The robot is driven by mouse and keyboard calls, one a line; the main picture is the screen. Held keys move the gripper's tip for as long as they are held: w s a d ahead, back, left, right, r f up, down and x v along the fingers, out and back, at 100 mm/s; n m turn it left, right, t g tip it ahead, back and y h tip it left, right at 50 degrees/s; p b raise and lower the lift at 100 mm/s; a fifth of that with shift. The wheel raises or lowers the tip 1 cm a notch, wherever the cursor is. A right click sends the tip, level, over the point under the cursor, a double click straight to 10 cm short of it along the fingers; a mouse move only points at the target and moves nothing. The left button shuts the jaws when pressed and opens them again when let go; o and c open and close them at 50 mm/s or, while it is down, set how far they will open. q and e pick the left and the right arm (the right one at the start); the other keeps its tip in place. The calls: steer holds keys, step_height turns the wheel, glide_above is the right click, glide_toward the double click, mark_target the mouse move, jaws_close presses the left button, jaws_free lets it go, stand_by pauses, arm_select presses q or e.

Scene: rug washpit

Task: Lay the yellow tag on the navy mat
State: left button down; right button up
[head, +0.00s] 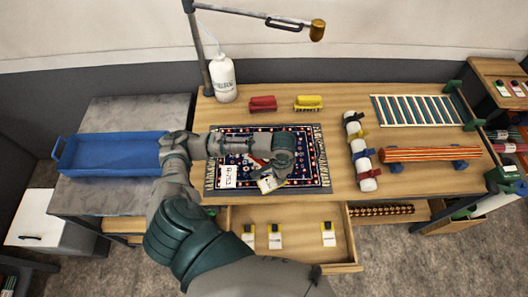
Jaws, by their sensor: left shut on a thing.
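My left gripper (272,171) reaches in from the left over a dark navy patterned mat (310,170) with fringed ends, which lies on the wooden table. The gripper is shut on a small pale tag with a yellow edge (268,185), which shows at its tips near the front edge of the mat. I cannot tell whether the tag touches the mat. My arm hides part of the mat's middle. A white tag with dark print (227,175) lies on the mat's left part. My right gripper is not in view.
An open drawer (292,258) below the table's front edge holds 3 white tags. A blue tray (112,155) stands on the left. A white bottle (223,80), a red brush (263,103) and a yellow brush (308,102) stand behind the mat.

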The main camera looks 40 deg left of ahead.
mark_target(267, 189)
arm_select(q)
steer(key=s, duration=0.2)
steer(key=s+m, duration=0.1)
steer(key=s+a+f+m+p, duration=0.1)
steer(key=s, duration=0.1)
steer(key=shift+s+a, duration=0.1)
steer(key=shift+s, duration=0.2)
steer(key=s+m+p, duration=0.1)
steer(key=s+m, duration=0.2)
steer(key=s, duration=0.2)
steer(key=w+a, duration=0.2)
steer(key=w, duration=0.2)
steer(key=w+a+f, duration=0.1)
steer(key=w+a, duration=0.1)
steer(key=w, duration=0.3)
steer(key=w+a+p, duration=0.1)
steer(key=w+a, duration=0.2)
steer(key=w, duration=0.1)
steer(key=shift+w+f, duration=0.15)
steer(key=shift+w, duration=0.2)
steer(key=shift+w+a, duration=0.1)
steer(key=shift+w, duration=0.05)
step_height(267, 189, down, 3)
steer(key=shift+f, duration=0.25)
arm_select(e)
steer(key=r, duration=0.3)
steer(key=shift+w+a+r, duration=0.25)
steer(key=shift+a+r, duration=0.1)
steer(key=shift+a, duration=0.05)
